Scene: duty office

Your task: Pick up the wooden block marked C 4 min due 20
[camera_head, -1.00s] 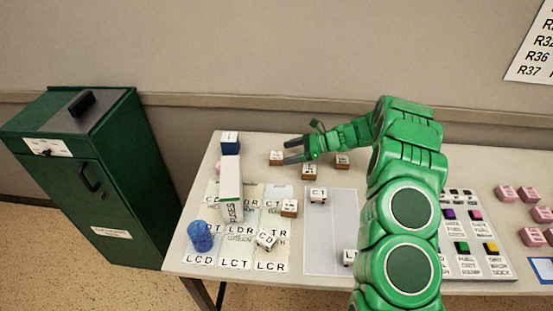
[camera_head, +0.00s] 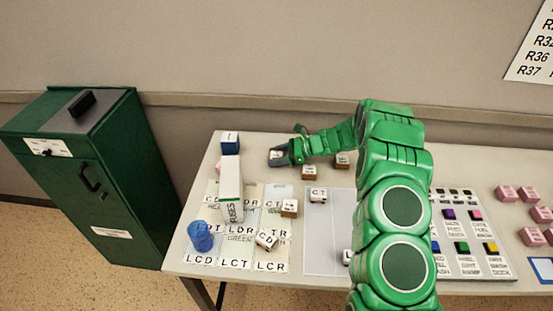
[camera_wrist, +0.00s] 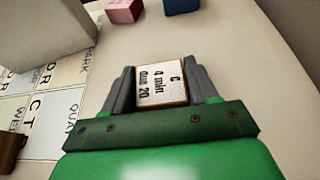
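The wooden block marked C 4 min due 20 (camera_wrist: 162,84) lies between my gripper's two fingers in the wrist view, its white lettered top showing. My gripper (camera_wrist: 160,78) has one finger along each side of the block. Any gaps are too small to tell whether the fingers press on it. In the head view my gripper (camera_head: 276,155) is at the back left of the table, around the same block (camera_head: 277,154), which is partly hidden by the fingers. The block appears to be on the table.
Two similar wooden blocks stand close by, one in front (camera_head: 309,173) and one to the right (camera_head: 342,160). A tall white box (camera_head: 230,178) and a blue block (camera_head: 230,143) stand left of my gripper. A pink block (camera_wrist: 124,10) lies beyond.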

